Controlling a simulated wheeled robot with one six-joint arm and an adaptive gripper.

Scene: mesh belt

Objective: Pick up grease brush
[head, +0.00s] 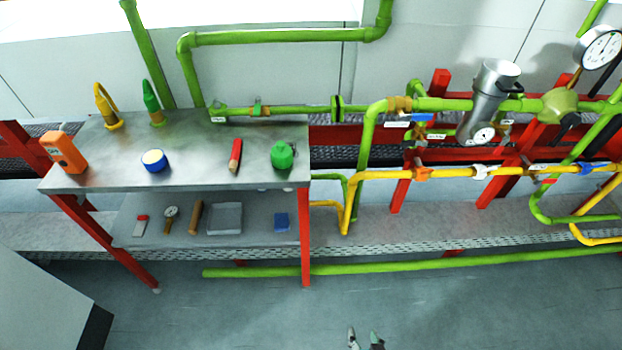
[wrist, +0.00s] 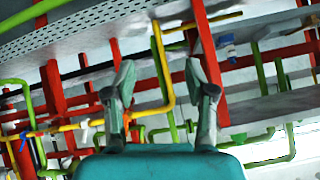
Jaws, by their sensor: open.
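A short red-handled item (head: 235,156) with a darker side lies on the table's top shelf; it looks most like the grease brush, but its bristles are too small to make out. A brown stick-like item (head: 196,217) lies on the lower shelf; I cannot tell what it is. My gripper (head: 364,338) shows at the bottom edge of the head view, over the floor, well apart from the table. In the wrist view my gripper (wrist: 158,75) is open, with nothing between its fingers. The red-handled item cannot be made out there.
The metal table (head: 200,172) also bears an orange device (head: 64,152), a blue tin (head: 154,160), a green container (head: 282,155), and yellow (head: 107,107) and green (head: 152,104) bottles. Its lower shelf holds a grey tray (head: 225,218). Pipes run behind and right. Floor in front is clear.

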